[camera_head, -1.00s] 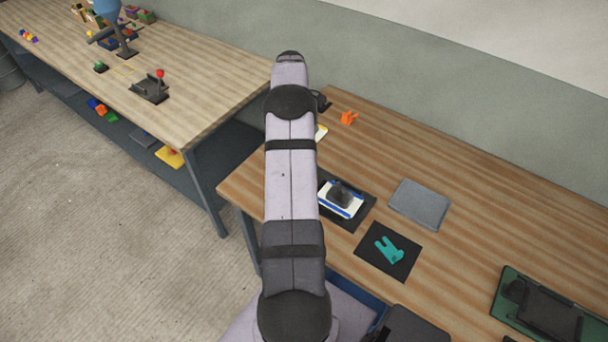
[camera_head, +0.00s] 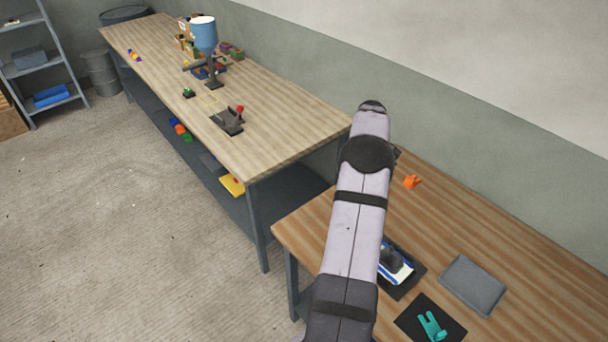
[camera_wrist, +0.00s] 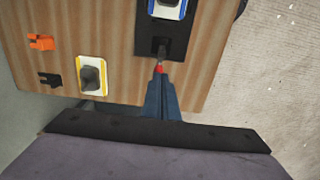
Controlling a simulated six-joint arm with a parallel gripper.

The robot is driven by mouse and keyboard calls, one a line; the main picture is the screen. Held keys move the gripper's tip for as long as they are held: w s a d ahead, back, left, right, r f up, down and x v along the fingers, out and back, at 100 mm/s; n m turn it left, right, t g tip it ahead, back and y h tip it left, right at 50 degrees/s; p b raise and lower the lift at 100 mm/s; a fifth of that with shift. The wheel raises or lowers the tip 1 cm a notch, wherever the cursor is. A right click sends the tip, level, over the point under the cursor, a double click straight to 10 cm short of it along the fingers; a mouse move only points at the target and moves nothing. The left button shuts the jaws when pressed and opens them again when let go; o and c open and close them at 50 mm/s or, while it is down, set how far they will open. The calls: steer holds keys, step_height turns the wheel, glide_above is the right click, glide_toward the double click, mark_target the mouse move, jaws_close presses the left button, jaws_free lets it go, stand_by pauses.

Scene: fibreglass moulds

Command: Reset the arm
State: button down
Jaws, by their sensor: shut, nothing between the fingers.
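My gripper (camera_wrist: 159,72) is in the wrist view, its narrow blue-grey fingers shut and empty. A red spot shows at the fingertips, which overlap the lower edge of a black mat in the picture; I cannot tell their height above it. In the head view my gripper is hidden, and my arm (camera_head: 353,225) reaches over the near wooden table.
The near table (camera_head: 316,226) holds a blue-edged tray (camera_head: 404,275) with a dark mould, a grey slab (camera_head: 472,284), a teal piece (camera_head: 432,326) and an orange piece (camera_head: 411,181). The wrist view shows a yellow-edged tray (camera_wrist: 91,91). A long workbench (camera_head: 270,115) stands at left.

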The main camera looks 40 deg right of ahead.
steer(key=w+a+r+b, duration=0.1)
steer(key=w+a+b, duration=0.1)
steer(key=a, duration=1.2)
steer(key=w+a+r+b, duration=0.1)
steer(key=w+a+b, duration=0.15)
steer(key=a, duration=1.15)
steer(key=s+a+f+b, duration=0.2)
steer(key=s+a+f, duration=0.1)
steer(key=s+a, duration=0.55)
steer(key=s+a+f+b, duration=0.2)
steer(key=s+a, duration=0.5)
steer(key=a, duration=0.2)
step_height(320, 180, down, 46)
steer(key=b, duration=4.5)
steer(key=shift+d+f+b, duration=0.2)
steer(key=shift+d+b, duration=0.05)
steer(key=shift+b, duration=0.15)
